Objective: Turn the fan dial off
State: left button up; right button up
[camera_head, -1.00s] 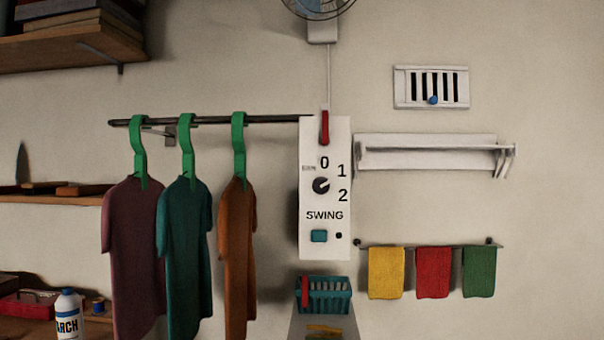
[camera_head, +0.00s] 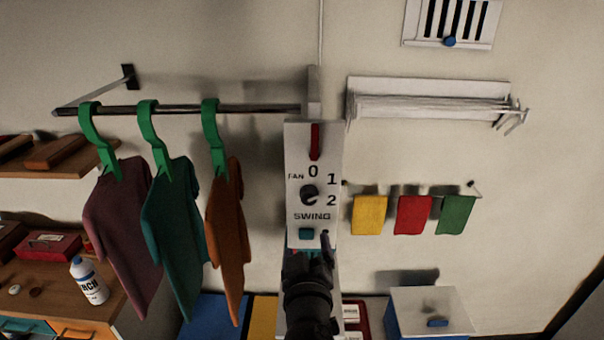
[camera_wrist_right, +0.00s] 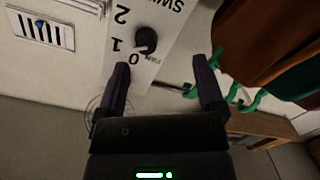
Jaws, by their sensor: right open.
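The white fan panel (camera_head: 291,160) hangs on the wall with the marks 0, 1, 2 and SWING. Its dark round dial (camera_head: 309,195) sits left of the numbers, with a small light mark on its right side, toward 1 and 2. My right gripper (camera_head: 312,243) is in front of the panel's lower end, below the dial in the head view. In the right wrist view my gripper (camera_wrist_right: 163,72) is open and empty. The dial (camera_wrist_right: 145,40) shows beyond the fingertips, nearer the left finger in the picture; I see no contact. My left gripper is out of view.
A red switch (camera_head: 315,142) is above the dial and a teal button (camera_head: 306,234) below it. Shirts on green hangers (camera_head: 213,140) hang close on the left. A white rack (camera_head: 430,100) and coloured towels (camera_head: 413,214) are on the right.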

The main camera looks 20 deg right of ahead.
aim_at(308, 199)
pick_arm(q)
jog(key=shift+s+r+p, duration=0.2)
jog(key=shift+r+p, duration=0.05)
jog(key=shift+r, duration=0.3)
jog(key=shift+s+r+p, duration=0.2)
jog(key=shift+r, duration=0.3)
pick_arm(e)
jog(key=shift+t+h, duration=0.3)
jog(key=shift+t, duration=0.1)
jog(key=w+d+r, duration=0.1)
jog(key=w, duration=0.2)
jog(key=w+d+r, duration=0.1)
jog(key=w, duration=0.2)
jog(key=w+d+r, duration=0.1)
jog(key=w, duration=0.2)
jog(key=shift+w+r, duration=0.25)
jog(key=shift+r, duration=0.1)
grip_shut()
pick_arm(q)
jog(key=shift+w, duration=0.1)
